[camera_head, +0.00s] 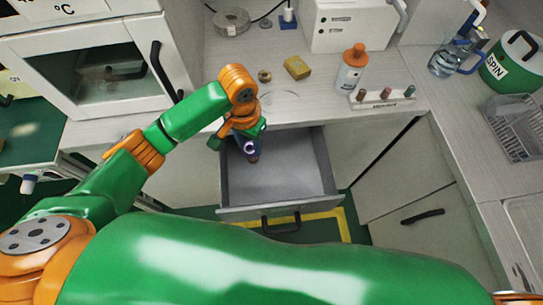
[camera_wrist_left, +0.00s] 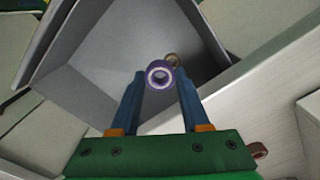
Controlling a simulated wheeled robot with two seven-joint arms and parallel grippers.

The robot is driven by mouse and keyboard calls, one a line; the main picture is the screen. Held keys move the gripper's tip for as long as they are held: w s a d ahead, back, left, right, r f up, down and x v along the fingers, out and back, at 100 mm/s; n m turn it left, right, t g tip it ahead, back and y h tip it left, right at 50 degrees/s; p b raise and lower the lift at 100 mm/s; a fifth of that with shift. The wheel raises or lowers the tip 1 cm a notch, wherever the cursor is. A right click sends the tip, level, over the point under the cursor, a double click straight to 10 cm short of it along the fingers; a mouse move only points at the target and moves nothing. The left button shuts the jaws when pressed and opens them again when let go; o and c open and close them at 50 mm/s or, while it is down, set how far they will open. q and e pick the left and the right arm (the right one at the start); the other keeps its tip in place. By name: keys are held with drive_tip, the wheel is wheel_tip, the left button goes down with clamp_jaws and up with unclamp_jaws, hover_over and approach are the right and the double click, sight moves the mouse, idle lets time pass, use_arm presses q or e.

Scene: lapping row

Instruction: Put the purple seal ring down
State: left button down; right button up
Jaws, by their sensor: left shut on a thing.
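The purple seal ring (camera_head: 249,147) is held between the fingertips of my left gripper (camera_head: 248,150), over the back left part of the open grey drawer (camera_head: 285,185). In the left wrist view the ring (camera_wrist_left: 160,75) sits between the two blue fingers, its hole facing the camera. My left gripper (camera_wrist_left: 160,86) is shut on it. A brass-coloured ring-like thing (camera_wrist_left: 173,59) shows just beyond it in the drawer. The gap between the purple ring and the drawer floor is hard to judge. My right gripper is out of view.
The worktop behind the drawer holds a small brass ring (camera_head: 265,76), a yellow block (camera_head: 297,67), an orange-capped bottle (camera_head: 352,68) and a white rack with several pegs (camera_head: 384,98). The drawer's front and right floor look clear. A glass-fronted cabinet (camera_head: 100,70) stands left.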

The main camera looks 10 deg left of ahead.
sight(254, 173)
use_arm(q)
drive_tip(key=f+b, duration=0.1)
drive_tip(key=f, duration=0.6)
drive_tip(key=f+b, duration=0.2)
drive_tip(key=f, duration=0.5)
drive_tip(key=shift+s+d+b, duration=0.1)
drive_tip(key=shift+s+b, duration=0.1)
drive_tip(key=shift+b, duration=0.1)
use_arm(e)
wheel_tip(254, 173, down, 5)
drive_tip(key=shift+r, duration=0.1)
use_arm(q)
drive_tip(key=shift+c, duration=1.9)
unclamp_jaws()
wheel_tip(254, 173, up, 12)
drive_tip(key=p, duration=0.3)
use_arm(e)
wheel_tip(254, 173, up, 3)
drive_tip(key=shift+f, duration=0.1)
use_arm(q)
drive_tip(key=shift+r, duration=0.1)
